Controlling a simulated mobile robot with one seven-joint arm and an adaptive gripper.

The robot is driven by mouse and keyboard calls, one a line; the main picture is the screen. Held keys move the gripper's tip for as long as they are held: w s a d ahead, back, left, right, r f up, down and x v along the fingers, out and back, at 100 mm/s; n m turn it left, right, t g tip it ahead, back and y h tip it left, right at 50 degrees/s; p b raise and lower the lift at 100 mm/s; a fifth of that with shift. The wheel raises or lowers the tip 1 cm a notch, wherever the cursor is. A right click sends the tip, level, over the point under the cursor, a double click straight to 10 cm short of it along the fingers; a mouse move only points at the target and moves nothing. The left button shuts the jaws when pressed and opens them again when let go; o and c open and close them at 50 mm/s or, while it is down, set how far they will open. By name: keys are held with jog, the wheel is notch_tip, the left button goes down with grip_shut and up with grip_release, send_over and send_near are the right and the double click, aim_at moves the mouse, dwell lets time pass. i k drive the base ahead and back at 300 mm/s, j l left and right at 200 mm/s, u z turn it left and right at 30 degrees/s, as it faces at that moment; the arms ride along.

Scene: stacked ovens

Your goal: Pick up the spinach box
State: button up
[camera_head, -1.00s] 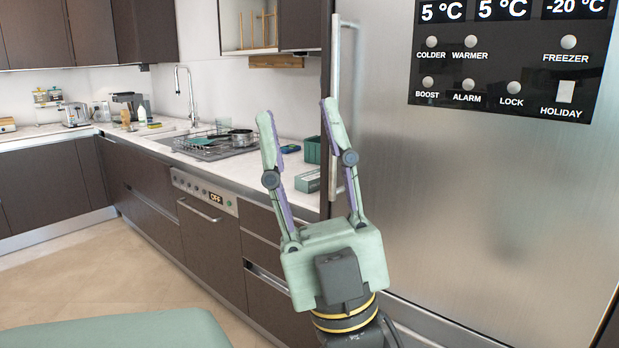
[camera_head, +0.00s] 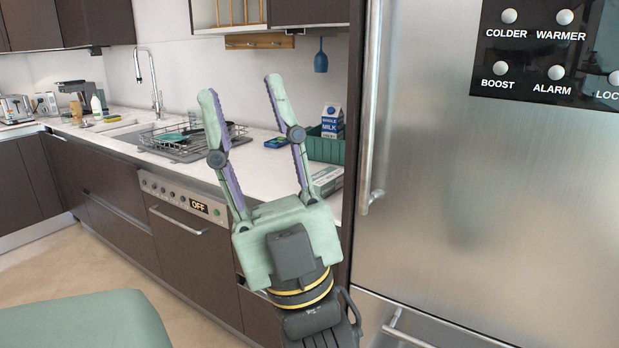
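A flat white and green box (camera_head: 329,181) lies on the counter's right end, beside the fridge. Its label is too small to read, so I cannot tell for sure that it is the spinach box. My gripper (camera_head: 240,88) is open and empty, with its fingers pointing up and spread apart. It shows in front of the counter, to the left of the box in the picture. The right finger passes close to the box's left end in the picture, and I see no contact.
A green crate (camera_head: 325,149) with a milk carton (camera_head: 332,122) stands behind the box. A dish rack (camera_head: 182,147) is further left. The steel fridge (camera_head: 440,200) with its long handle (camera_head: 372,110) borders the counter on the right.

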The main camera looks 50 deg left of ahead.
aim_at(328, 181)
jog(key=k+j, duration=0.1)
jog(key=j, duration=2.35)
jog(key=k, duration=0.05)
